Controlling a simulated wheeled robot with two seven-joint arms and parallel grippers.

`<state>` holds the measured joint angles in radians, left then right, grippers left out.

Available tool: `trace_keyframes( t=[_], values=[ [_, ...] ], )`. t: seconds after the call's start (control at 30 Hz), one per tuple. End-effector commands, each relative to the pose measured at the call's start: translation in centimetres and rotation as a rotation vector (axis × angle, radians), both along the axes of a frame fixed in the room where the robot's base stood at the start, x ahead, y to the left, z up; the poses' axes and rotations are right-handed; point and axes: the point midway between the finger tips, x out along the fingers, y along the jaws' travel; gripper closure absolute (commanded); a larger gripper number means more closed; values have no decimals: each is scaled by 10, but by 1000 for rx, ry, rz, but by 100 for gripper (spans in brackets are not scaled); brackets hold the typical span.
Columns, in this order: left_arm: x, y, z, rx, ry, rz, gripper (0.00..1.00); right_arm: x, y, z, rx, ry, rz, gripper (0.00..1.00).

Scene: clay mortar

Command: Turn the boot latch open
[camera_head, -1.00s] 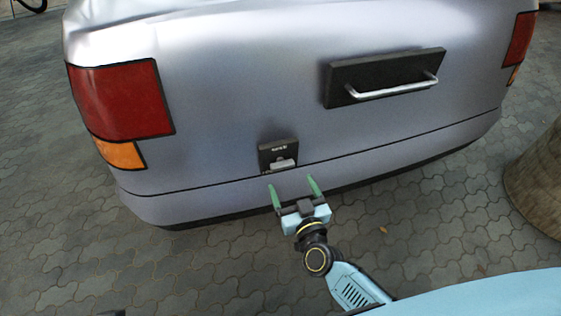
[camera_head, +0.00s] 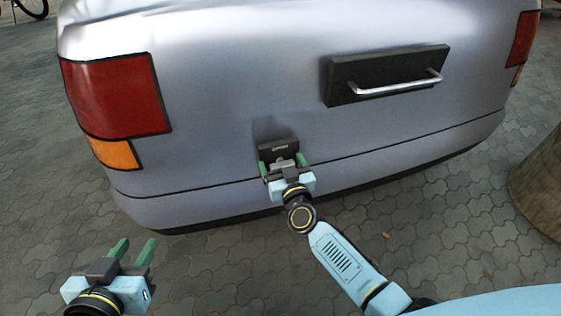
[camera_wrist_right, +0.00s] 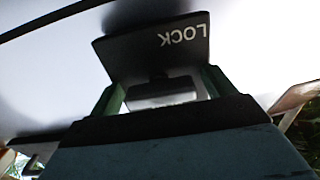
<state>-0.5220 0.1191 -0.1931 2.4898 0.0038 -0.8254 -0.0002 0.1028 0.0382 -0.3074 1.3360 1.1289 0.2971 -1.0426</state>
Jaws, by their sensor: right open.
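The boot latch is a small dark plate (camera_head: 278,151) low on the car's silver tailgate, with a pale knob (camera_head: 284,163) at its lower edge. In the right wrist view the plate (camera_wrist_right: 140,48) is marked LOCK, upside down, and the knob (camera_wrist_right: 160,90) sits between my fingers. My right gripper (camera_head: 283,166) is open at the latch, one finger on each side of the knob. Gaps show beside the knob in the wrist view. My left gripper (camera_head: 137,244) is open and empty, low at the left, away from the car.
A dark panel with a silver bar handle (camera_head: 400,88) is higher on the tailgate to the right. A red tail light (camera_head: 115,95) is at the left. The bumper (camera_head: 200,204) lies just below the latch. A brown round object (camera_head: 540,185) stands at right on grey paving.

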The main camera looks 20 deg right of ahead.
Motion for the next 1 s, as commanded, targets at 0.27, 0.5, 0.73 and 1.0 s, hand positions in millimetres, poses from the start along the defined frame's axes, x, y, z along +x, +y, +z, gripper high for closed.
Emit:
trace_keyframes(
  t=[0.27, 0.5, 0.73, 1.0],
  values=[
    [0, 0, 1, -1, -3, 0, 64, 0, 0, 0, 1, 0, 0, 22],
    [0, 0, 0, 0, -2, 0, 64, 0, 0, 0, 1, 1, 0, 54],
    [0, 0, 0, 0, -1, 1, 64, 0, 0, 0, 7, 1, 0, 63],
    [-2, 1, -3, 7, 26, 2, 64, 0, 0, 0, 95, 4, 0, 63]
  ],
)
